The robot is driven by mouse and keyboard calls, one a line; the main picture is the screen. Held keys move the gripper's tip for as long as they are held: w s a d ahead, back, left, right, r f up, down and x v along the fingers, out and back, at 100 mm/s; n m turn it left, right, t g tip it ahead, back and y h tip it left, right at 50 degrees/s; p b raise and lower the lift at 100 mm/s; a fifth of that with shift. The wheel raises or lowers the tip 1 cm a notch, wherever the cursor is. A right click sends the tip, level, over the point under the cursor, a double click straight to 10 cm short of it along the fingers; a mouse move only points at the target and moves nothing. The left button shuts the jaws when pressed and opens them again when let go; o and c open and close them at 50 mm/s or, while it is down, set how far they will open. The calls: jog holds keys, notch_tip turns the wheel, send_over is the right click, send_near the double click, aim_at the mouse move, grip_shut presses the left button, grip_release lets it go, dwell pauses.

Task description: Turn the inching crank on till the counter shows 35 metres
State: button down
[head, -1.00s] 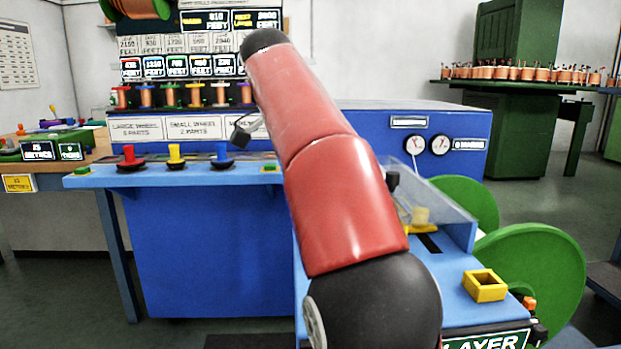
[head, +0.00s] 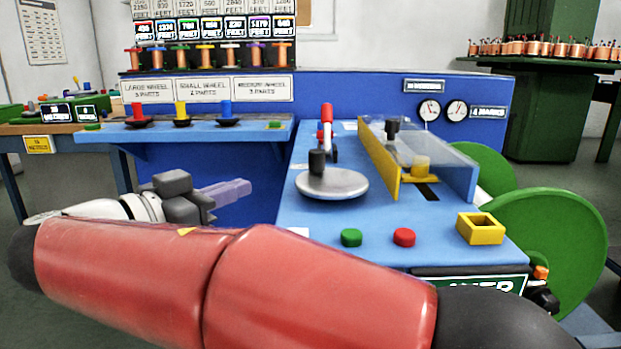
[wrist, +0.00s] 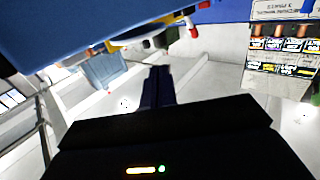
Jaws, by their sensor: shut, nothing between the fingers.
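A grey disc (head: 345,188) with an upright black knob (head: 317,162) lies on the blue machine top in the head view; it looks like the inching crank. My gripper (head: 240,188) is shut and empty, left of the disc and apart from it, beside the machine. Its closed fingers also show in the wrist view (wrist: 158,82). Two round dials (head: 442,110) sit on the blue back panel under a small sign (head: 424,86) too small to read. A dark display (head: 57,112) at the far left seems to read metres; its figure is unclear. I cannot tell which is the counter.
A red-handled lever (head: 326,118) stands behind the disc. Green (head: 351,238) and red (head: 404,237) buttons and a yellow box (head: 480,228) are in front. A yellow-edged clear guard (head: 380,158) stands to the right. A blue shelf (head: 250,132) holds coloured spools.

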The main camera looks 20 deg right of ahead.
aim_at(311, 161)
jog(key=p+x, duration=0.2)
jog(key=x, duration=1.1)
jog(key=shift+w+d+r, duration=0.15)
jog(key=shift+w+d, duration=0.1)
jog(key=shift+d, duration=0.05)
